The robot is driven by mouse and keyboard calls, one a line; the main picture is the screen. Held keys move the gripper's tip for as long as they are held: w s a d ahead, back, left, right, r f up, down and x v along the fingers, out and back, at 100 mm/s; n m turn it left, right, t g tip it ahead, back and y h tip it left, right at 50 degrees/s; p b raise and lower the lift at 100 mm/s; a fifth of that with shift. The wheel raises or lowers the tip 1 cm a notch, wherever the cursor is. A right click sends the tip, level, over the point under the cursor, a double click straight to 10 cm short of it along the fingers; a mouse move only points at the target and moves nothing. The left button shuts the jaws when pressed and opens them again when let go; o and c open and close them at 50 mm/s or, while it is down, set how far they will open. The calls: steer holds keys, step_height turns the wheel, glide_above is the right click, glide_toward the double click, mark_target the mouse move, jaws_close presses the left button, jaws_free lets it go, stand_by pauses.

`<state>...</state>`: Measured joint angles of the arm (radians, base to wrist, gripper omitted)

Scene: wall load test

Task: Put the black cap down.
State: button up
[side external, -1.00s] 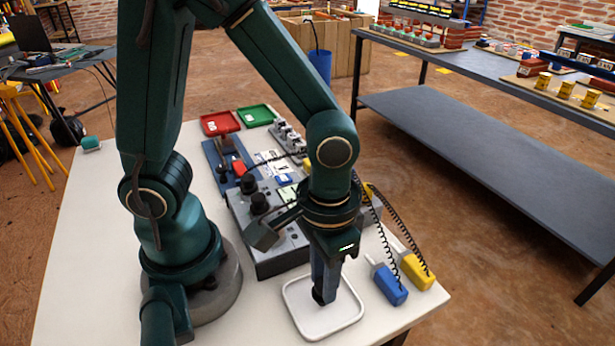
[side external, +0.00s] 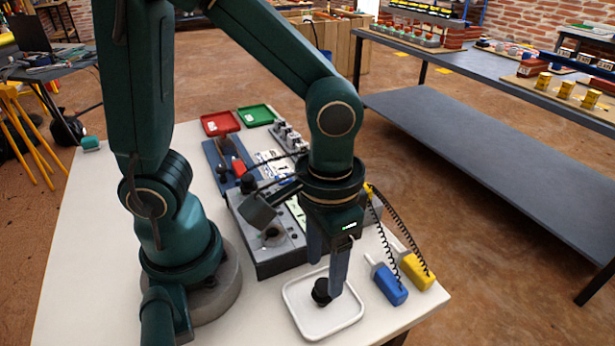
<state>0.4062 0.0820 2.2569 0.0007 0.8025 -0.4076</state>
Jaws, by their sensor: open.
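The black cap (side external: 321,291) is in the shallow white tray (side external: 296,311) at the table's front edge. It looks to rest on the tray floor. My gripper (side external: 325,278) is open above the tray, its two fingers spread apart. One finger is beside the cap on its right and partly overlaps it in this view; I cannot tell whether they touch. The other finger is up and to the left of the cap.
A grey test unit (side external: 277,264) stands just behind the tray. A blue probe (side external: 390,286) and a yellow probe (side external: 417,271) with coiled black cords lie right of it. Red (side external: 220,123) and green (side external: 256,115) trays are at the back.

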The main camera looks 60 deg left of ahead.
mark_target(324, 284)
step_height(324, 284, up, 9)
steer(key=a+t, duration=0.5)
steer(key=a, duration=0.2)
steer(key=shift+s+a+t, duration=0.25)
steer(key=shift+s+t, duration=0.05)
steer(key=shift+s, duration=0.05)
